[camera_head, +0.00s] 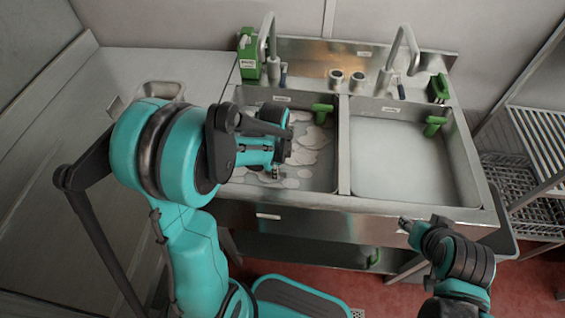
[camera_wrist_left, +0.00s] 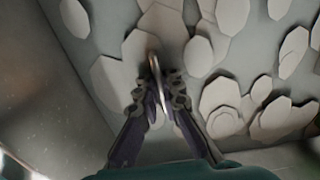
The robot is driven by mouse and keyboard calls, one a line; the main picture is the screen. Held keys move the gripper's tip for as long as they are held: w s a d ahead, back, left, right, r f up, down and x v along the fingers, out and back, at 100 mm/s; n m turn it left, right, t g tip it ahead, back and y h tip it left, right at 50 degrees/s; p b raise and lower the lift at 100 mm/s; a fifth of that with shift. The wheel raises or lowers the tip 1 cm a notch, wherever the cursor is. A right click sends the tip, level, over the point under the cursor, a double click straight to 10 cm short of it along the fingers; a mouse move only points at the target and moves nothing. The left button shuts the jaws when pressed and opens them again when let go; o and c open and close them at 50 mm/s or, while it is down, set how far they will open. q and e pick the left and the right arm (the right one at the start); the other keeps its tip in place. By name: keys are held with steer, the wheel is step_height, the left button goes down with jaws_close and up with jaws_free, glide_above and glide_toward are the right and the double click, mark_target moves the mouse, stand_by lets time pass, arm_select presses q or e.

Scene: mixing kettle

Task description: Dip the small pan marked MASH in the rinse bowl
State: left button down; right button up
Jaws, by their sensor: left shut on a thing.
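My left gripper (camera_head: 277,170) reaches down into the left basin (camera_head: 318,184), over white suds. In the left wrist view its fingers (camera_wrist_left: 160,88) are shut on a thin, shiny metal edge, which I take to be the small pan (camera_wrist_left: 154,60). Most of the pan is hidden, and no MASH mark is readable. The right basin (camera_head: 400,165) looks plain, pale and free of suds. Labels on both basins are too small to read, so I cannot tell which is the rinse bowl. My right gripper (camera_head: 405,226) is by the sink's front edge; its jaws are unclear.
Taps (camera_head: 400,60) and a green bottle (camera_head: 249,55) stand behind the basins. Green handles (camera_head: 434,125) sit at the basins' back edges. A divider (camera_head: 344,150) separates the basins. A metal container (camera_head: 160,90) is on the left counter; a wire rack (camera_head: 535,150) stands right.

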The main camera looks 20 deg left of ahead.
arm_select(q)
step_height(320, 180, up, 12)
steer(key=p, duration=0.8)
steer(key=shift+f+p, duration=0.2)
steer(key=shift+p, duration=0.2)
